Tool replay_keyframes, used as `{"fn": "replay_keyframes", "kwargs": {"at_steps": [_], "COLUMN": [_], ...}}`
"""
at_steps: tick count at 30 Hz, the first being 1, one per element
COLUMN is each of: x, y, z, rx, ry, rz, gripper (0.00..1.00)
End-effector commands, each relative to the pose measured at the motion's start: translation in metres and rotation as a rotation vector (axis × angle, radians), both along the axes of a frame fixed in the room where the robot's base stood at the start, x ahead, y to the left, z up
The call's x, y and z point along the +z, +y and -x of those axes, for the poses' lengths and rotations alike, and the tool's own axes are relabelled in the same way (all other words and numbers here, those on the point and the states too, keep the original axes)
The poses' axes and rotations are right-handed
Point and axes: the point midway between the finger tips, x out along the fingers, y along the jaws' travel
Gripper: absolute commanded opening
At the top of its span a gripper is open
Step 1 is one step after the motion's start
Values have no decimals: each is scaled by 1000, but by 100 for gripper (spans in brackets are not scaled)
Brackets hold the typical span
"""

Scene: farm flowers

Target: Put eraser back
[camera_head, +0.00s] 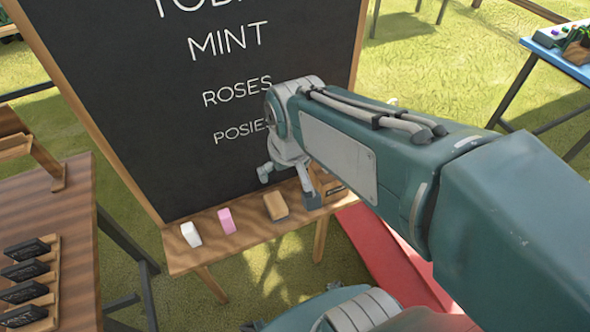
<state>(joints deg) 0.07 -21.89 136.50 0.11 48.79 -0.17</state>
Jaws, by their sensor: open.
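A chalkboard (130,100) stands on an easel, with a wooden ledge (215,256) along its bottom. A brown block (276,207), which looks like the eraser, lies on the ledge. To its left lie a pink block (227,221) and a white block (191,235). My gripper (288,187) is open, its two fingers pointing down just above and around the brown block's far side. I see nothing held between the fingers. Whether a finger touches the block or ledge, I cannot tell. A wooden holder (337,193) at the ledge's right end is partly hidden by my gripper.
A wooden table (75,205) at left carries dark labelled pieces (25,270) in a rack. A red surface (385,260) lies below right of the ledge. A blue-topped table (560,60) stands at the upper right. Grass is open behind the board.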

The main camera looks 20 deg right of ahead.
Motion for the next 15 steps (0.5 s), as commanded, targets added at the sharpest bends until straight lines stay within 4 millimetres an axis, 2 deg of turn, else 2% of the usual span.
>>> {"fn": "replay_keyframes", "kwargs": {"at_steps": [3, 9, 15], "x": [22, 40, 43], "y": [0, 0, 0], "z": [25, 57, 67], "rx": [0, 0, 0], "ry": [-82, -177, -203], "rz": [1, 1, 1], "gripper": [99, 99, 99]}}
